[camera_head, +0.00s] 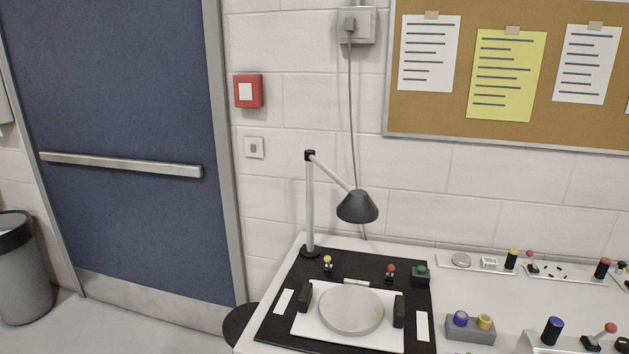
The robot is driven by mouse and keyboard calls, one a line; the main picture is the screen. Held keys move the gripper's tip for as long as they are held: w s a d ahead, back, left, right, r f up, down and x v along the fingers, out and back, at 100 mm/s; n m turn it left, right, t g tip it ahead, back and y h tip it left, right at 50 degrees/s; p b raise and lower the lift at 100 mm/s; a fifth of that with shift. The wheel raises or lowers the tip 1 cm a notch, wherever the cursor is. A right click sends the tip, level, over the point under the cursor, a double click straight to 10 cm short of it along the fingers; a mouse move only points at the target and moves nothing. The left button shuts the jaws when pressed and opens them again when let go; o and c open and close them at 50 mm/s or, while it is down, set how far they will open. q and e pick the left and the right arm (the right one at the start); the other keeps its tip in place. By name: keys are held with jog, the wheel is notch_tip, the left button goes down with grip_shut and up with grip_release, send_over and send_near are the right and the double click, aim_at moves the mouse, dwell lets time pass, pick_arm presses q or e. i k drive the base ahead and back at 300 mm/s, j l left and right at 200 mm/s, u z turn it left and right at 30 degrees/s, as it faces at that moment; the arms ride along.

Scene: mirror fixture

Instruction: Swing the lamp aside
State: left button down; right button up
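The lamp (358,206) has a dark cone-shaped shade on a thin pale arm, with a black joint at the top of an upright post (310,205). Its base (311,251) stands at the back left corner of the table, on or beside the edge of a black mat (275,319). The shade hangs above a round grey disc (350,310), toward its back edge. The disc lies on a white plate between two black blocks (305,296). Neither of my grippers is in view.
A grey block (456,328) and several control panels (478,261) fill the right side. A cable (350,110) runs down the wall behind the lamp. A blue door (125,120) is at left.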

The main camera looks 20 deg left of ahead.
aim_at(358, 207)
jog(key=i+j, duration=0.1)
jog(key=j, duration=0.3)
jog(key=i+j+z, duration=0.1)
jog(key=j, duration=0.35)
jog(key=i+j, duration=0.15)
jog(key=j, duration=0.25)
jog(key=i+j+z, duration=0.1)
jog(key=j, duration=0.35)
